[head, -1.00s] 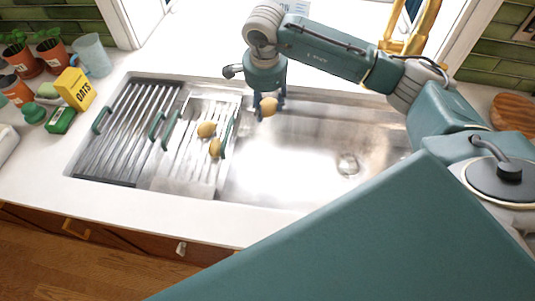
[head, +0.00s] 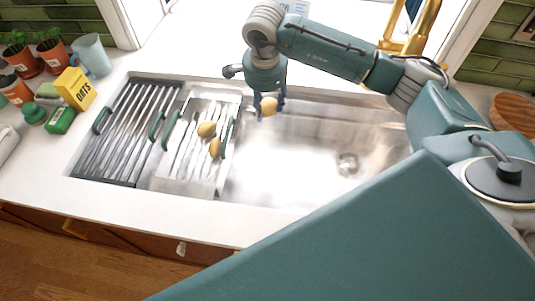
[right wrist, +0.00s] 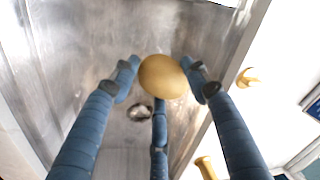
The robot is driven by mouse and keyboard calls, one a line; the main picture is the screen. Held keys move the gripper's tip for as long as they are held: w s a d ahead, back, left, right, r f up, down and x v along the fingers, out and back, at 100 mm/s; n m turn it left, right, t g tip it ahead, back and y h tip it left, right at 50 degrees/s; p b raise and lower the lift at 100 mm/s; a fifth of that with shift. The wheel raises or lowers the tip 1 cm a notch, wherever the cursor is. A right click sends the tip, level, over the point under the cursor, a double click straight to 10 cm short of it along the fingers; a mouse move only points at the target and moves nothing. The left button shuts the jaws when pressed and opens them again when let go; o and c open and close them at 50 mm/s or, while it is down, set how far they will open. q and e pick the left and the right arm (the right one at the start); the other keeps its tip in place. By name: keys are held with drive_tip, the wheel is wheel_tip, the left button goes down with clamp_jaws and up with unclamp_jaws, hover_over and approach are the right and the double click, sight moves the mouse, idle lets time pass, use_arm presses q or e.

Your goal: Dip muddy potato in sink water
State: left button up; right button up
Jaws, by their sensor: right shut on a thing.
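My right gripper (head: 268,104) is shut on a yellow-brown potato (head: 268,106) over the left back part of the sink basin (head: 310,150). In the right wrist view the potato (right wrist: 163,76) sits between my blue fingers (right wrist: 165,80), with the metal basin behind it. I see no clear mud on it. Two more potatoes, one upper (head: 206,129) and one lower (head: 215,148), lie on the ridged tray (head: 185,175) left of the basin. I cannot make out a water surface in the basin. My left gripper is not in view.
A dark drying rack (head: 125,130) fills the sink's left end. The drain (head: 348,164) is at the basin's right, and the golden faucet (head: 405,40) stands behind it. An oats box (head: 76,88), a glass jug (head: 93,55) and potted plants (head: 50,50) stand at the left.

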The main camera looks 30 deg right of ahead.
sight(266, 103)
idle(0.3)
drive_tip(key=shift+r+p, duration=0.9)
drive_tip(key=shift+r, duration=1.15)
